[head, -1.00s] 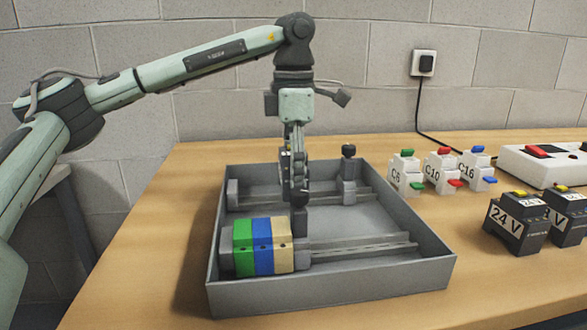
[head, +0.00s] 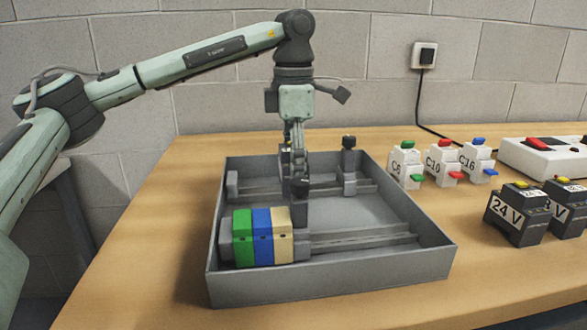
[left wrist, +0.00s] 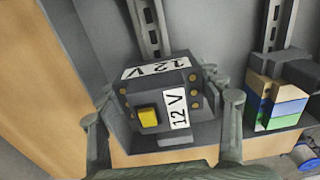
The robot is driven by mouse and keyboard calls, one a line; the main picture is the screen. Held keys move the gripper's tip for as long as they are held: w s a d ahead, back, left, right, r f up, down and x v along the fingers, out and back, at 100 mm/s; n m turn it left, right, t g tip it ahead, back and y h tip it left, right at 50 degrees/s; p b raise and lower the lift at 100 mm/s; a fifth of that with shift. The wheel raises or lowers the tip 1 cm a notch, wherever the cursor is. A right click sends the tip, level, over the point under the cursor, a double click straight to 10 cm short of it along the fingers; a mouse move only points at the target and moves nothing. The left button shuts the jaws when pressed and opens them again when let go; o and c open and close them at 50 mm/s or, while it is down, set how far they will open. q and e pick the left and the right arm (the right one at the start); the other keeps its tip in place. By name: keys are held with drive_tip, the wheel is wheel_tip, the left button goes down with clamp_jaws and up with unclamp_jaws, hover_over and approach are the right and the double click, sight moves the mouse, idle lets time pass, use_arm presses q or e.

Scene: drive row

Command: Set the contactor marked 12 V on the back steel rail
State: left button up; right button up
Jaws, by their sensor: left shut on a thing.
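The contactor marked 12 V (left wrist: 158,85) is a dark block with white labels and a yellow button. My left gripper (head: 300,186) is shut on it inside the tray, with a finger on each side. In the head view the gripper hides most of it. The back steel rail (head: 325,188) runs under the gripper. In the left wrist view the rail (left wrist: 149,28) leads away behind the contactor, roughly in line with it. I cannot tell whether the contactor touches the rail. My right gripper is not in view.
The grey tray (head: 330,288) holds a front rail (head: 360,241) with green, blue and beige blocks (head: 263,238). A knobbed clamp (head: 348,170) stands on the back rail's right. Breakers C6, C10, C16 (head: 441,166) and dark contactors, one marked 24 V (head: 516,216), stand right of the tray.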

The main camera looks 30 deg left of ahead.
use_arm(q)
drive_tip(key=shift+f, duration=0.35)
drive_tip(key=o, duration=1.7)
wheel_tip(320, 180, up, 12)
